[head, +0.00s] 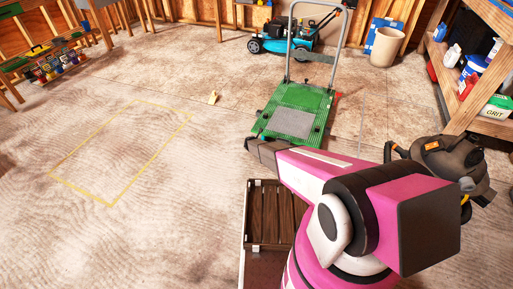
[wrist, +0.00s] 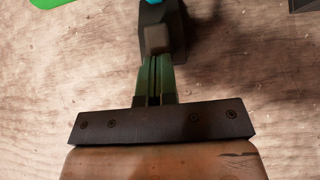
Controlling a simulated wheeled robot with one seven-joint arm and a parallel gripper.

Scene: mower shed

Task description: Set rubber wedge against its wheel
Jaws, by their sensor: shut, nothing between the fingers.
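A green platform trolley (head: 270,105) with a grey mat and an upright handle stands ahead. A small teal wheel (head: 238,137) shows at its near left corner; a sliver of teal is at the top edge of the wrist view (wrist: 153,2). A dark rubber wedge (wrist: 174,35) with a small raised block lies on the floor just below that teal part in the wrist view; whether they touch is unclear. My gripper (wrist: 154,62) is shut and empty, its fingertips close to the raised block. In the head view my gripper (head: 260,147) is beside the trolley's near edge.
A small tan piece (head: 213,97) lies on the floor left of the trolley. A yellow taped rectangle (head: 85,191) marks bare floor at left. A black vacuum (head: 450,165) and shelving (head: 470,95) stand at right. A blue mower (head: 290,43) stands behind.

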